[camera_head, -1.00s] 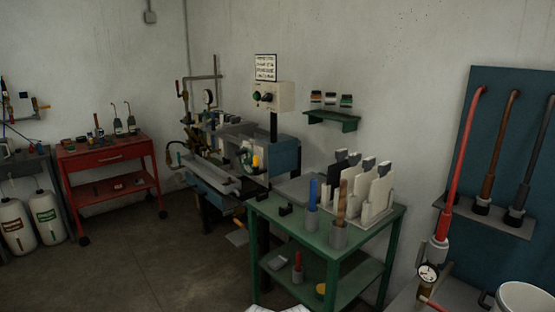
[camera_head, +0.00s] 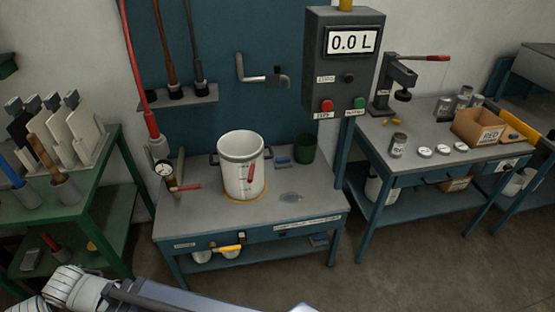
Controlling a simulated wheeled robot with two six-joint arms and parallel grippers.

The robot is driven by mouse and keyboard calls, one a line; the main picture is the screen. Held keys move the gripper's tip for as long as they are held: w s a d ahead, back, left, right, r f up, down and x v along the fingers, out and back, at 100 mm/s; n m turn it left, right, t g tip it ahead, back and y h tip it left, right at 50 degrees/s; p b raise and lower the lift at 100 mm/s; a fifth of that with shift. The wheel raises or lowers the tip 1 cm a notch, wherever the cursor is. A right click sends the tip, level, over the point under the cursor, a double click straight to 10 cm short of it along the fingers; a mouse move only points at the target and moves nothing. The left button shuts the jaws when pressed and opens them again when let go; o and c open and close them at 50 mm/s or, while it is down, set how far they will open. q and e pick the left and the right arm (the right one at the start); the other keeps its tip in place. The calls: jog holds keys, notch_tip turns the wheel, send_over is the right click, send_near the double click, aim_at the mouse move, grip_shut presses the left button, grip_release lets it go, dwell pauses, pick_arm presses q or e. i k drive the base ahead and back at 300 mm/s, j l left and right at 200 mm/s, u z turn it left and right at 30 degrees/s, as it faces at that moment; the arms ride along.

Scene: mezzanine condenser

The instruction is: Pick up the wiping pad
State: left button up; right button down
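No object is clearly recognisable as the wiping pad. A small flat blue item (camera_head: 283,162) lies on the grey-topped bench (camera_head: 210,222), behind and right of the white pot, and may be the pad; it is too small to be sure. A greyish patch like a spill (camera_head: 290,196) is on the bench top near its front right. Part of my arm crosses the bottom left of the head view, but neither gripper's fingers show.
A dark green cup (camera_head: 304,148) stands behind right. A meter box (camera_head: 343,62) hangs above. A green rack table (camera_head: 105,190) is left; a canning bench (camera_head: 425,170) is right.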

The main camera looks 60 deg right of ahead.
aim_at(279, 163)
jog(key=z, duration=2.05)
jog(key=i+l+u, duration=0.1)
jog(key=i+l, duration=1.15)
jog(key=l, duration=0.15)
